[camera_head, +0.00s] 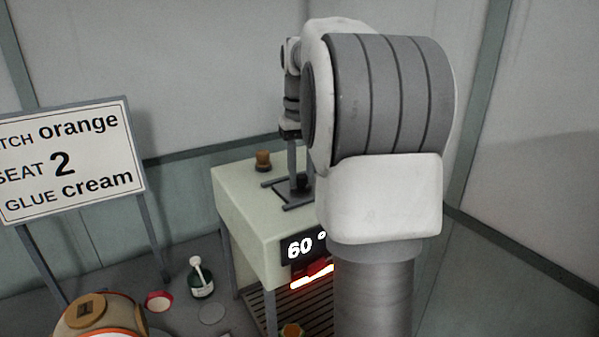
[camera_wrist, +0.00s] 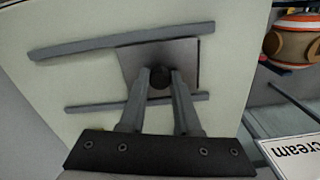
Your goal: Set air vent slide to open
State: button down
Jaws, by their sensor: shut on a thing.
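The air vent slide is a flat grey plate (camera_wrist: 128,62) with a round dark knob (camera_wrist: 160,77), lying between two grey rails (camera_wrist: 75,46) on a pale panel in the wrist view. My gripper (camera_wrist: 160,80) is shut on the knob, one finger on each side. In the head view the vent sits on top of the pale machine (camera_head: 240,205), and my gripper (camera_head: 298,178) reaches down to it from above. My arm hides the right part of the machine top. I cannot tell how much of the vent hole is uncovered.
A brown knob (camera_head: 263,160) stands on the machine top, left of the vent. A "60 °" display (camera_head: 302,247) is on the machine's front. A sign (camera_head: 70,160), a bottle (camera_head: 201,280) and a large patterned ball (camera_head: 98,318) are at the left.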

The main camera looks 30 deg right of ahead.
jog(key=d+p, duration=0.1)
jog(key=d, duration=0.2)
jog(key=d+p, duration=0.2)
jog(key=d, duration=0.2)
jog(key=d+p, duration=0.2)
jog(key=d, duration=0.1)
jog(key=shift+s+d+r, duration=0.25)
jog(key=shift+d, duration=0.05)
jog(key=shift+d+f+p, duration=0.15)
jog(key=shift+d+p, duration=0.2)
jog(key=shift+d, duration=0.05)
jog(key=c, duration=0.6)
grip_release()
jog(key=shift+d, duration=0.15)
notch_tip(320, 180, up, 17)
jog(key=p, duration=0.2)
jog(key=shift+s, duration=0.1)
